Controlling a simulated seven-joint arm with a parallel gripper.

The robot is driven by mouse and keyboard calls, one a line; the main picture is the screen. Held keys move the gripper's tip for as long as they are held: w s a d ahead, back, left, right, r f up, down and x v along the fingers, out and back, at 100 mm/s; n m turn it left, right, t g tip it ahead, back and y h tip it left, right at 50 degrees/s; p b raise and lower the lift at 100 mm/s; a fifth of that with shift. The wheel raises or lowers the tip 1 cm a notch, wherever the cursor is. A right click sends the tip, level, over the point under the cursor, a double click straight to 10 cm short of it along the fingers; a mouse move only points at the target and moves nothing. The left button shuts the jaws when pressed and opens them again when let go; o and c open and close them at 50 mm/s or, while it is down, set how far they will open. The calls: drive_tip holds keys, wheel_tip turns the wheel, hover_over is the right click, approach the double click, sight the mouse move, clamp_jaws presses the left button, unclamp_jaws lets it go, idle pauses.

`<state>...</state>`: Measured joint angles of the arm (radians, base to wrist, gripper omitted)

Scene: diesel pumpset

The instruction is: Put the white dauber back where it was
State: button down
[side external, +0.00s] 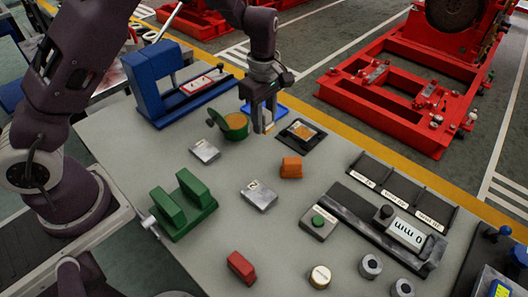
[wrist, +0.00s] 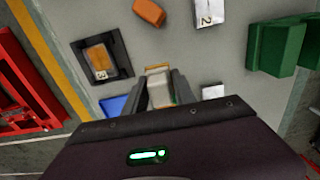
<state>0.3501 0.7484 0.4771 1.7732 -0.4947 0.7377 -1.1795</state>
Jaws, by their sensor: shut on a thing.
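My gripper (side external: 265,122) is in the upper middle of the side view, pointing down above the grey table. It is shut on a pale block with a tan edge, seemingly the white dauber (wrist: 160,92), which shows between the fingers in the wrist view. Only its lower end (side external: 269,127) shows in the side view. A blue tray (side external: 252,108) lies just behind the gripper and is partly hidden; it also shows in the wrist view (wrist: 113,106). I cannot tell whether the dauber touches anything.
A black tray (side external: 316,142) with a plate marked 3 is right of the gripper. An orange block (side external: 291,167), metal blocks (side external: 204,150) (side external: 259,195) and a green vise-like fixture (side external: 183,205) stand nearer. A blue frame (side external: 150,85) is at left. Bare table lies between them.

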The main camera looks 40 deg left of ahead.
sight(263, 155)
wheel_tip(263, 155, down, 10)
drive_tip(key=shift+s+r, duration=0.1)
drive_tip(key=shift+r, duration=0.1)
drive_tip(key=shift+f, duration=0.15)
drive_tip(key=c, duration=1)
unclamp_jaws()
